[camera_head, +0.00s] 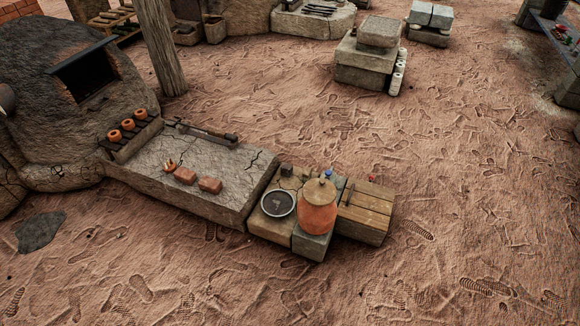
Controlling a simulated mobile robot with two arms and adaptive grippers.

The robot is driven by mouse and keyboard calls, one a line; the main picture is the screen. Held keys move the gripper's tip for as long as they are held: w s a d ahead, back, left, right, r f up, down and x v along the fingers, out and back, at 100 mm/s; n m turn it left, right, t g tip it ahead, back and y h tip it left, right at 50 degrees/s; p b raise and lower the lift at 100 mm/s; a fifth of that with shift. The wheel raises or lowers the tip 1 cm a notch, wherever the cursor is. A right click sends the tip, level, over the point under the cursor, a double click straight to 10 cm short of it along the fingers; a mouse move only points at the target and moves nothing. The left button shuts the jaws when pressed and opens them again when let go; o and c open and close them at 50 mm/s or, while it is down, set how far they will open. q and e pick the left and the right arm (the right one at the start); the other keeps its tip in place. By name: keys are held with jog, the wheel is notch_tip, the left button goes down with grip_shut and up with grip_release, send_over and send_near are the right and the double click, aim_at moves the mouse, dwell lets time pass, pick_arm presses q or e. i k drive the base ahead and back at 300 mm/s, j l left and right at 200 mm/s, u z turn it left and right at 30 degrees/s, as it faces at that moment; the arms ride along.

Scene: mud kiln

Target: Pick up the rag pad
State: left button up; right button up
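I cannot pick out the rag pad with certainty. A small pale and orange item (170,164) lies on the cracked stone slab (225,165), behind two reddish bricks (186,175); it is too small to identify. A small dark block (287,170) sits behind a round dark pan (279,204) on the lower stone blocks. A flat dark grey patch (40,231) lies on the ground at the left; I cannot tell what it is made of. Neither of my grippers shows in this view.
A domed mud kiln (50,110) with a dark opening stands at the left, with several small clay pots (127,125) beside it. A lidded orange clay jar (318,212) stands by a wooden plank block (368,208). A wooden post (160,50) rises behind. Sandy ground in front is clear.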

aim_at(286, 169)
jog(key=i+j+z, duration=0.1)
jog(key=z, duration=0.3)
jog(key=i+j+z, duration=0.15)
jog(key=z, duration=0.3)
jog(key=j+z, duration=0.25)
jog(key=z, duration=0.15)
jog(key=i, duration=0.05)
